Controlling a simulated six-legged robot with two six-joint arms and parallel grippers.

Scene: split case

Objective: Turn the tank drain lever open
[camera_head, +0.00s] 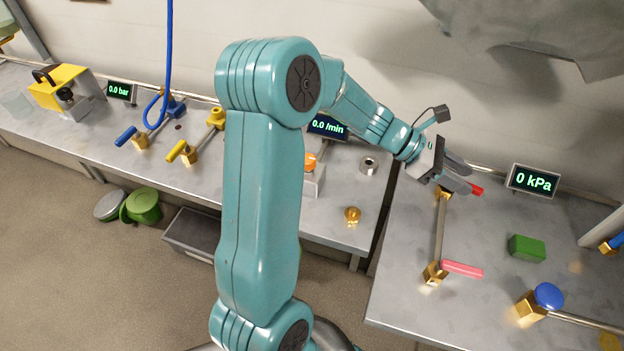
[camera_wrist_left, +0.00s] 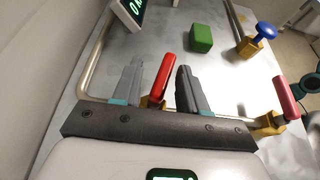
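No label shows which handle is the tank drain lever. A red lever (camera_head: 477,190) sits on a brass valve at the back left of the right table. It also shows in the left wrist view (camera_wrist_left: 163,77), standing between the fingers. My left gripper (camera_head: 458,177) is open around the red lever, with a visible gap to the fingers; its fingers also show in the left wrist view (camera_wrist_left: 158,85). A pink lever (camera_head: 463,269) sits on another brass valve nearer the table's front, joined by a pipe, and also shows in the wrist view (camera_wrist_left: 286,97). My right gripper is not in view.
A display (camera_head: 533,181) reading 0 kPa stands behind a green block (camera_head: 527,248). A blue knob (camera_head: 547,296) on a brass valve is at the front right. The left table carries a blue lever (camera_head: 126,136), a yellow lever (camera_head: 176,151) and a brass knob (camera_head: 352,215).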

